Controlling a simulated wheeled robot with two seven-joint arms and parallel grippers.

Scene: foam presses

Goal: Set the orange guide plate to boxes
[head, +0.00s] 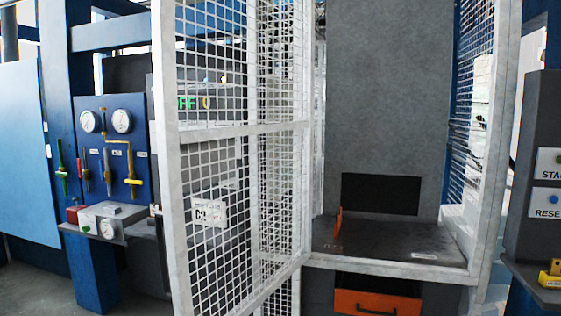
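A thin orange plate (338,228) stands upright on the dark bed (385,238) of the press, inside the white mesh cage, and is seen nearly edge-on. It looks like the guide plate. It stands left of the middle of the bed, close to the mesh. I cannot read any marking for its setting. Neither of my grippers is in view.
A white mesh door (205,150) stands open at the left of the press. An orange drawer (377,303) is below the bed. A blue gauge panel (112,150) is at left. START and RESET buttons (553,199) are at right. The bed's right side is clear.

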